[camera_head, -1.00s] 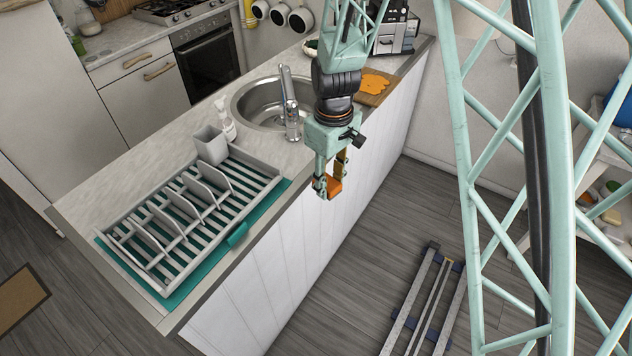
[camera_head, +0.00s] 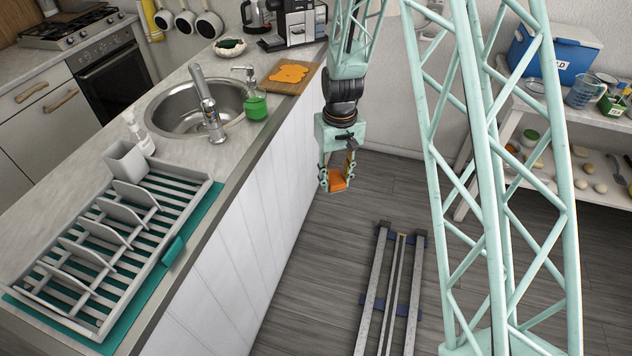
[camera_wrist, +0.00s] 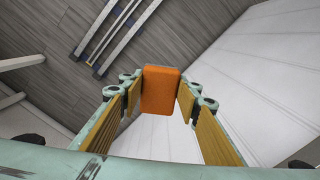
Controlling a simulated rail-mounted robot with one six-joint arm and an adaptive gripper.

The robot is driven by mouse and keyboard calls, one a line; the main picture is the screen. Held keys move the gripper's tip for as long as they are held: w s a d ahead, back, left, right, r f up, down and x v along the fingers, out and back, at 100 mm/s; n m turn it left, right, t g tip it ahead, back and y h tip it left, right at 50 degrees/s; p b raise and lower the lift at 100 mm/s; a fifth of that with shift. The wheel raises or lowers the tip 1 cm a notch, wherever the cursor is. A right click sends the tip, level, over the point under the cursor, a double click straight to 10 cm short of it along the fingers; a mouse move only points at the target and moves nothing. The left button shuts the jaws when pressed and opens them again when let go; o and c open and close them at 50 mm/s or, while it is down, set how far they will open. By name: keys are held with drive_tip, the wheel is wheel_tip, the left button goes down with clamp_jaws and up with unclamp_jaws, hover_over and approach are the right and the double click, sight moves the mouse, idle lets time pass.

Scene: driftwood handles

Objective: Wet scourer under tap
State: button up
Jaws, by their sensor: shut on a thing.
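An orange block, the scourer (camera_wrist: 160,90), is held between the two fingers of my gripper (camera_wrist: 158,92) in the wrist view. In the head view my gripper (camera_head: 337,178) hangs beside the counter's white front, over the floor, with the orange scourer (camera_head: 337,180) at its tips. The metal tap (camera_head: 207,105) stands at the near rim of the round sink (camera_head: 170,112), to the left of my gripper. Whether water runs from the tap cannot be seen clearly.
A grey dish rack (camera_head: 110,245) on a teal mat and a grey cup (camera_head: 128,162) stand on the counter. A green soap bottle (camera_head: 255,100) stands right of the sink, near a wooden board (camera_head: 291,78). A shelf with a blue box (camera_head: 555,50) stands at right.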

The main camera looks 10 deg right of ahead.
drive_tip(key=d+f, duration=0.1)
drive_tip(key=d+m, duration=0.1)
drive_tip(key=d, duration=0.1)
drive_tip(key=d+f+m+b, duration=0.1)
drive_tip(key=d, duration=0.1)
drive_tip(key=shift+w+f, duration=0.25)
drive_tip(key=shift+f, duration=0.05)
drive_tip(key=shift+w+d, duration=0.1)
